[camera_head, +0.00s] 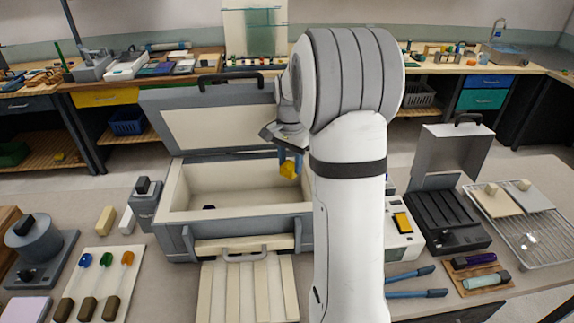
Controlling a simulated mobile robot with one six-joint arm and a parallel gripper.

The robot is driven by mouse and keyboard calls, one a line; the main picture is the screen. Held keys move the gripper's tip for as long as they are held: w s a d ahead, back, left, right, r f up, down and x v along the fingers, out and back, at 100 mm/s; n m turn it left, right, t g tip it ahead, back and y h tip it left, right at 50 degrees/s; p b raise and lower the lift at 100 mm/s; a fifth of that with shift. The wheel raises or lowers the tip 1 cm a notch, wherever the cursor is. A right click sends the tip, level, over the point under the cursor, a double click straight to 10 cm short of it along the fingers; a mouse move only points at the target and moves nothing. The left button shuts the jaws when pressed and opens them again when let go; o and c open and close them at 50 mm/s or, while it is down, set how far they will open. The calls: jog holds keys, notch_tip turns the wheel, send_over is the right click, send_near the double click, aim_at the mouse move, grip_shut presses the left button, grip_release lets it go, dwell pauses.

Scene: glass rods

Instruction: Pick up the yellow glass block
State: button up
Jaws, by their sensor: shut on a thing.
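The yellow glass block (289,169) shows in the head view, held between the fingers of my gripper (288,158). My gripper is shut on it and points downward. The block hangs over the right part of an open grey box (180,205) with a cream inside. It looks to be near or just above the box's rear right inner wall; its exact height is hard to tell. My arm hides the box's right side.
The box's lid (215,125) stands open behind. A slatted cream tray (245,295) lies in front. Left are a board with coloured-tip tools (95,285) and a grey device (35,250). Right are an open black case (448,220), a wire rack (535,240) and blue-handled pliers (415,294).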

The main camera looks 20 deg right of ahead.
notch_tip(320, 180, up, 2)
jog(key=shift+r+p, duration=0.25)
jog(key=shift+p, duration=0.2)
jog(key=shift+f, duration=0.1)
jog(key=shift+s+f+b, duration=0.1)
jog(key=shift+s+b, duration=0.1)
jog(key=shift+b, duration=0.1)
jog(key=s+a+b, duration=0.1)
jog(key=s+a, duration=0.1)
jog(key=s, duration=0.5)
jog(key=s+a+b, duration=0.2)
jog(key=s+a, duration=0.1)
jog(key=s, duration=0.4)
jog(key=shift+s+b, duration=0.3)
jog(key=shift+s, duration=0.1)
